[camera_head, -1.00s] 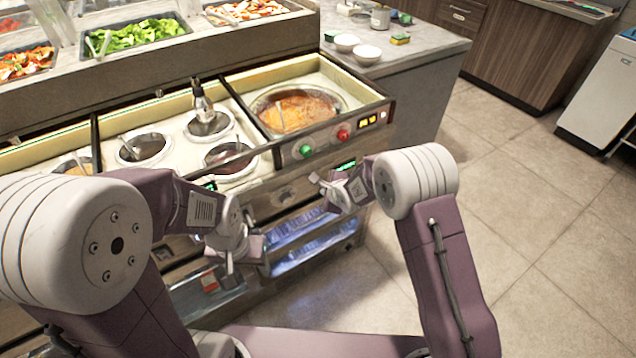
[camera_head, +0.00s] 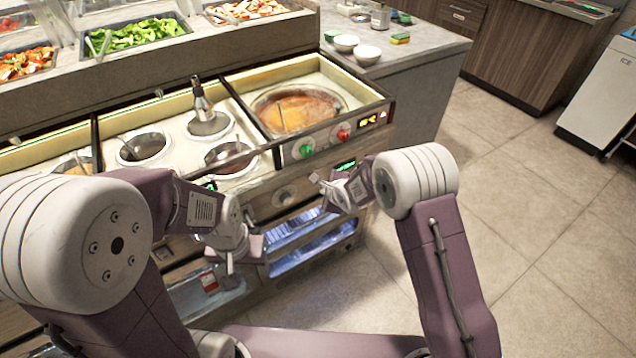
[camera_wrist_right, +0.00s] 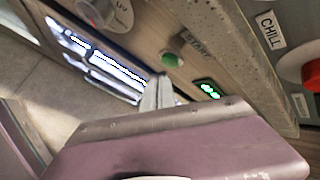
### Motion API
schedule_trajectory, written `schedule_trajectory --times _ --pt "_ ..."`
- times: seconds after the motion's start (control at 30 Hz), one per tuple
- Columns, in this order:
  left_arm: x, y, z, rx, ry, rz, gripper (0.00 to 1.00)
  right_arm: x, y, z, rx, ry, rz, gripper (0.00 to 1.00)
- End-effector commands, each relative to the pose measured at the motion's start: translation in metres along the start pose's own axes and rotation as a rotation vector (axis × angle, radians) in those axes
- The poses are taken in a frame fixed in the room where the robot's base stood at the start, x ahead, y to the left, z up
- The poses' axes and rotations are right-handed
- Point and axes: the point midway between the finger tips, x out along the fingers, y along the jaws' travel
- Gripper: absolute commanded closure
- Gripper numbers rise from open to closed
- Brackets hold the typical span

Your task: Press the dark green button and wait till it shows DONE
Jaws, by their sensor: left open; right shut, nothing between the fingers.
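The dark green button (camera_wrist_right: 172,60) is in the right wrist view, on the front panel beside a START label. A small green-lit readout (camera_wrist_right: 207,90) is next to it; its figures are too blurred to read. The readout also shows in the head view (camera_head: 346,165). My right gripper (camera_wrist_right: 160,80) is shut and empty, its tips close to the button; I cannot tell whether they touch. In the head view my right gripper (camera_head: 318,180) is in front of the counter panel. My left gripper (camera_head: 232,268) is open and empty, low before the counter front.
A green knob (camera_head: 306,150) and a red knob (camera_head: 343,134) sit higher on the panel, beside a yellow readout (camera_head: 374,119). A pan of orange sauce (camera_head: 305,105) and several wells are above. Lit glass compartments (camera_head: 312,244) are below.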

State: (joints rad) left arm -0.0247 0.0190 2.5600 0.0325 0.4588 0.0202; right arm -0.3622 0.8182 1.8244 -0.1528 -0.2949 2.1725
Motion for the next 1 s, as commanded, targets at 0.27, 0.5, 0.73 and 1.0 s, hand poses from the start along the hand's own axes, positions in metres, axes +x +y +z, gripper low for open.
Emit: schedule_trajectory --times 0.27,0.5,0.73,1.0 --pt "0.0000 0.0000 0.0000 0.000 0.000 0.000 0.45 0.0000 0.0000 0.0000 0.000 0.000 0.000 1.00" --pt "0.0000 0.0000 0.0000 0.000 0.000 0.000 0.45 0.0000 0.0000 0.0000 0.000 0.000 0.000 1.00" --pt "-0.0030 0.0001 -0.0003 0.000 0.000 0.000 0.45 0.0010 -0.0020 0.0017 0.000 0.000 0.000 1.00" --pt "-0.0060 0.0001 -0.0006 0.000 0.000 0.000 0.45 0.0058 -0.0043 0.0042 0.000 0.000 0.000 1.00"
